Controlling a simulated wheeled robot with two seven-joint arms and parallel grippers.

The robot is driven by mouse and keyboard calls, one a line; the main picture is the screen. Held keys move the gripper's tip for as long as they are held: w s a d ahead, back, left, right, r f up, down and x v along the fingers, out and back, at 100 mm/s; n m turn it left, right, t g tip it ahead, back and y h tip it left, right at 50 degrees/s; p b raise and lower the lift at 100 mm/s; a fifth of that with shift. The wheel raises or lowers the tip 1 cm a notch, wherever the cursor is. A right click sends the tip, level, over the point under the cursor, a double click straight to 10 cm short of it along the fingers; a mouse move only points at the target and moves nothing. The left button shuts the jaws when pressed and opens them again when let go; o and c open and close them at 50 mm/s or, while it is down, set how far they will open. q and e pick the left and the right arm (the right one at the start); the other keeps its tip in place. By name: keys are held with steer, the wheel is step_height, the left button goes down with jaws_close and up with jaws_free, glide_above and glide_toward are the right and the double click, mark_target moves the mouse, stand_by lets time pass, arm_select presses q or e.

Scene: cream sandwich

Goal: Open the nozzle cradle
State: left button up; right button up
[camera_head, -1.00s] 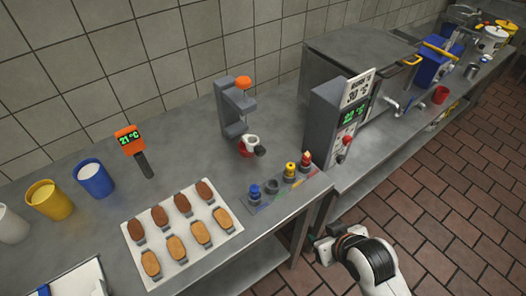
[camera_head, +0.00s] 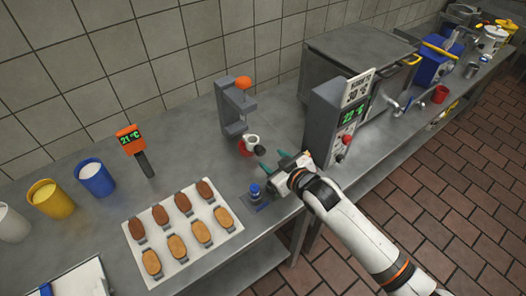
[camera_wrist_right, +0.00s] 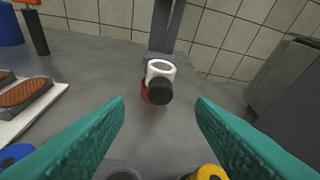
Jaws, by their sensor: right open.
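A grey stand (camera_head: 233,108) with an orange knob on top stands on the counter near the wall; it looks like the nozzle cradle. At its foot is a white ring with a red part and a black knob (camera_head: 258,150). In the right wrist view the white ring (camera_wrist_right: 160,68) and black knob (camera_wrist_right: 159,92) lie ahead, between the finger directions. My right gripper (camera_head: 272,161) is open and empty, just in front and right of the black knob, apart from it. It also shows in the wrist view (camera_wrist_right: 158,112). My left gripper is not in view.
A blue-topped nozzle (camera_head: 255,191) stands below my right gripper; the rest of its rack is mostly hidden by my arm. A tray (camera_head: 187,250) of brown and tan biscuits lies left. A grey machine with a display (camera_head: 322,125) stands close on the right.

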mark_target(262, 152)
steer(key=x, duration=0.6)
steer(key=shift+w+a+f, duration=0.15)
steer(key=shift+w, duration=0.1)
